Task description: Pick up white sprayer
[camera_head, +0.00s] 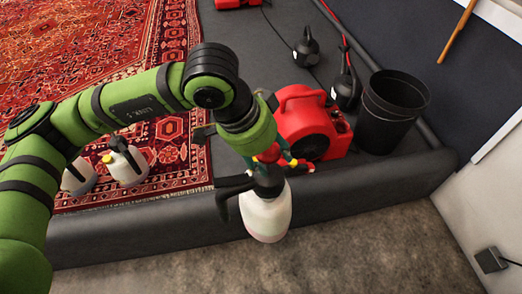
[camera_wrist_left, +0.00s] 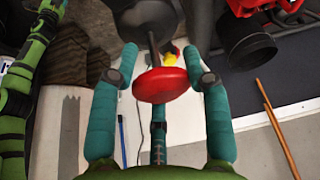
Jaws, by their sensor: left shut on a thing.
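The white sprayer (camera_head: 265,214) has a white bottle and a black top with a black handle at its left. My left gripper (camera_head: 272,158) is shut on its top and holds it upright over the front edge of the dark pit. In the left wrist view, a red round knob and the sprayer's black top (camera_wrist_left: 150,18) show between the teal fingers of the left gripper (camera_wrist_left: 160,58). The bottle is mostly hidden there. My right gripper is not in view.
Two more white bottles (camera_head: 127,165) stand on the red patterned rug (camera_head: 80,50) at left. A red blower (camera_head: 305,122), a black bucket (camera_head: 392,108) and black sprayers (camera_head: 306,50) stand on the pit floor. The raised black pit edge (camera_head: 370,190) runs along the front.

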